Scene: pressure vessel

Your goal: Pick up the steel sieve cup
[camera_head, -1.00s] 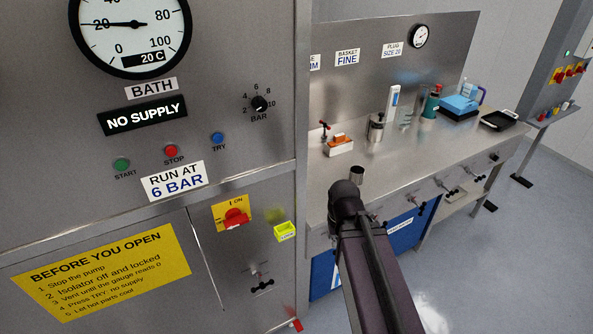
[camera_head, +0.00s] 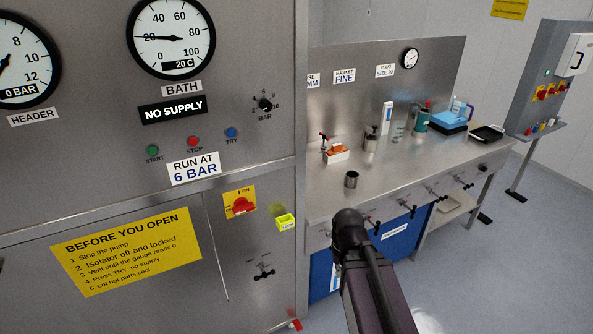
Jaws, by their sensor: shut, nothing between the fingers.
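A small steel cup (camera_head: 352,179) stands upright near the front edge of the steel bench, just beyond the dark end of my arm. A second steel vessel (camera_head: 371,143) stands farther back, with something dark at its top. I cannot tell from here which of the two is the sieve cup, as no mesh can be made out. My arm rises from the bottom edge to a dark rounded joint in front of the bench. My gripper's fingers do not show. Neither vessel is visibly held.
The steel bench (camera_head: 420,172) has clear surface right of the near cup. A control panel (camera_head: 150,215) fills the left.

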